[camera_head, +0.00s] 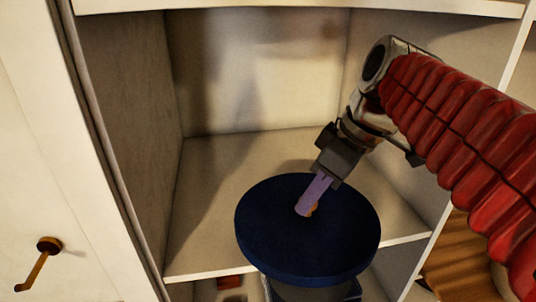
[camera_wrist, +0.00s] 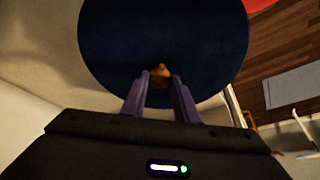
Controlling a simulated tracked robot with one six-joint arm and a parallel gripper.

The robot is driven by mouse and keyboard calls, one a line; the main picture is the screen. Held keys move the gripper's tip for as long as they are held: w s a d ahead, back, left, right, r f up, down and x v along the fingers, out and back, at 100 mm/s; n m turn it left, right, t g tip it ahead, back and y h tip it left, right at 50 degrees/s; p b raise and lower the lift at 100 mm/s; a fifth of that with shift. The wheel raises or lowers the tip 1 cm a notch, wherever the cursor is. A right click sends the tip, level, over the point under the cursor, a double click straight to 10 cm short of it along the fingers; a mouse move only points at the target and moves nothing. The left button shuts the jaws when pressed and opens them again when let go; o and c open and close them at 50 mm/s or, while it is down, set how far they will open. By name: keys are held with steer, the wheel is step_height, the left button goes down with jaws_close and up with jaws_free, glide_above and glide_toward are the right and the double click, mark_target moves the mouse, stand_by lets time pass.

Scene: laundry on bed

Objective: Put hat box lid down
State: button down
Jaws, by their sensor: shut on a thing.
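The hat box lid (camera_head: 305,240) is a round dark blue disc with a small orange-brown knob at its middle. It is held roughly level at the front of an open shelf compartment. My gripper (camera_head: 305,207) comes down from the upper right and its purple fingers are shut on the knob. In the wrist view the lid (camera_wrist: 160,35) fills the upper middle, with the knob (camera_wrist: 160,72) between the fingertips of my gripper (camera_wrist: 160,88). A grey rounded thing shows just below the lid in the head view; I cannot tell whether it touches the lid.
The shelf board (camera_head: 195,215) around the lid is bare to the left and behind. Side walls bound the compartment, with another board above (camera_head: 300,7). A white door with a handle (camera_head: 40,262) stands at left. Wooden floor (camera_wrist: 285,65) shows at right in the wrist view.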

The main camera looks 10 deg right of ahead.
glide_above(292, 180)
steer(key=shift+s+d, duration=0.25)
steer(key=shift+s, duration=0.05)
stand_by(0.4)
steer(key=shift+f, duration=1.75)
steer(key=c, duration=1.4)
jaws_free()
steer(key=shift+f, duration=0.1)
